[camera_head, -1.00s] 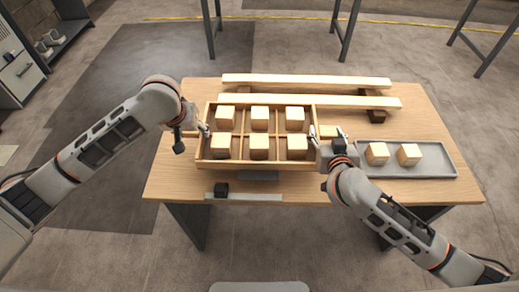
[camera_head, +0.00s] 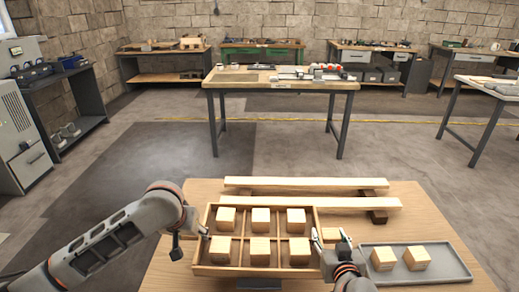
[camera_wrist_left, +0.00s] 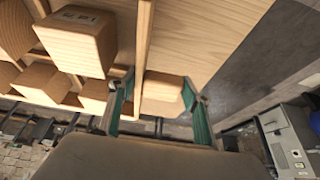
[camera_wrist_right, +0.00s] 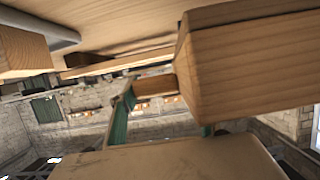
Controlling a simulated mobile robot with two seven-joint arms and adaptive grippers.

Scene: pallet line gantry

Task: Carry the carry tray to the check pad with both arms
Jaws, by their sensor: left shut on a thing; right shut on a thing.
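The carry tray (camera_head: 258,271) is a shallow wooden box divided into compartments, with several pale wooden blocks in them. It is at the near part of the wooden table in the head view. My left gripper (camera_head: 203,234) is at its left end. In the left wrist view its green-lined fingers (camera_wrist_left: 160,105) are shut around a wooden piece on the tray's end wall (camera_wrist_left: 143,40). My right gripper (camera_head: 330,238) is shut on the tray's right end, its grip partly hidden. I cannot tell whether the tray touches the table. I cannot pick out the check pad with certainty.
Two wooden beams (camera_head: 305,183) on dark supports lie behind the carry tray. A grey tray (camera_head: 447,273) with two blocks (camera_head: 417,257) stands at its right. Open floor (camera_head: 290,152) separates this table from a workbench (camera_head: 285,86) farther back, with more benches along the wall.

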